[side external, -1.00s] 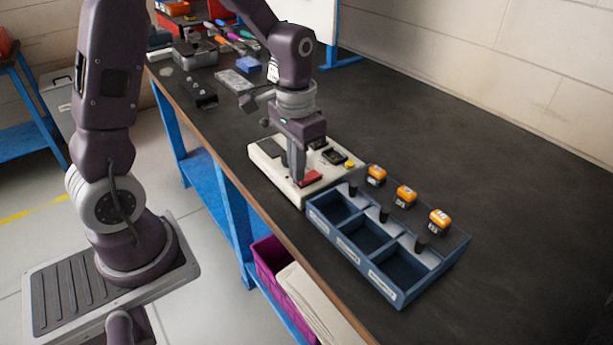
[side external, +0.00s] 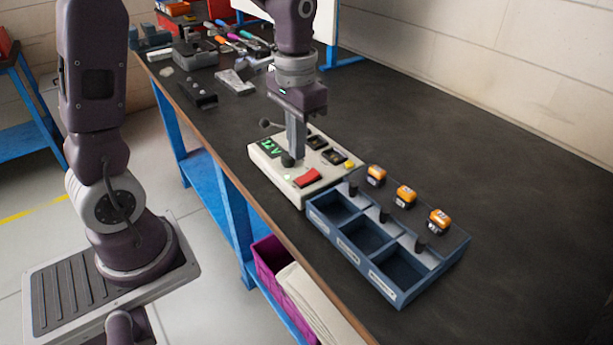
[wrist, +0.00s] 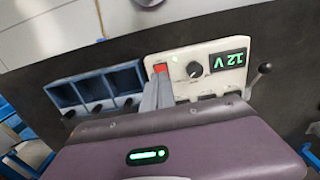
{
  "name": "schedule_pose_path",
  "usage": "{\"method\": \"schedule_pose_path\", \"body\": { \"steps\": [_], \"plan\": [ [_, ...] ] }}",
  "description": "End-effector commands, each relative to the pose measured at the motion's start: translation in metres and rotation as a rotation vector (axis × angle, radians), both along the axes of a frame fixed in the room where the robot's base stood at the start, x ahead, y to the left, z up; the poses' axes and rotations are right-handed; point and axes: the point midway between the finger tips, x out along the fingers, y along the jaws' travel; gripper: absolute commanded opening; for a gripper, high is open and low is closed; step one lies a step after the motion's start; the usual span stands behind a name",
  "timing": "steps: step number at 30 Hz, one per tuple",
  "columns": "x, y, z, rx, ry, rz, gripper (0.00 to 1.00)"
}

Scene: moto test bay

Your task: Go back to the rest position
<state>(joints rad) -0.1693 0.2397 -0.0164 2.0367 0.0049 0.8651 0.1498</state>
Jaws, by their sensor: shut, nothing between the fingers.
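My gripper (side external: 298,160) is shut and empty. It points down just above the cream test panel (side external: 284,185), close behind its red switch (side external: 307,178). In the wrist view my fingers (wrist: 157,80) reach over the panel (wrist: 211,62) near the red switch (wrist: 160,68). The panel's display (wrist: 228,62) is lit green and reads 12 V. A small green light shows beside the switch. A black knob (wrist: 195,69) sits between the switch and the display. I cannot tell the exact gap between fingertips and panel.
A blue three-compartment bin (side external: 365,245) stands right against the panel's near side, with several orange-topped batteries (side external: 405,195) behind its compartments. A lever (side external: 268,124) rises at the panel's far end. Tools and boxes (side external: 235,45) crowd the bench's far end. The right side of the bench is clear.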

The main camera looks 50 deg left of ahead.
Motion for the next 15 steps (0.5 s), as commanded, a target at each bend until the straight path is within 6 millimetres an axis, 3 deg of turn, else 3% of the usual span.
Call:
{"method": "schedule_pose_path", "body": {
  "steps": [3,11,13,15],
  "plan": [
    [0.0,0.0,0.009,0.0,-0.001,0.0,0.0],
    [0.0,0.0,0.011,0.0,0.0,0.0,0.0],
    [-0.005,-0.003,0.018,0.003,-0.019,-0.001,0.0],
    [-0.021,-0.01,0.037,0.012,-0.073,-0.004,0.0]
  ]
}}
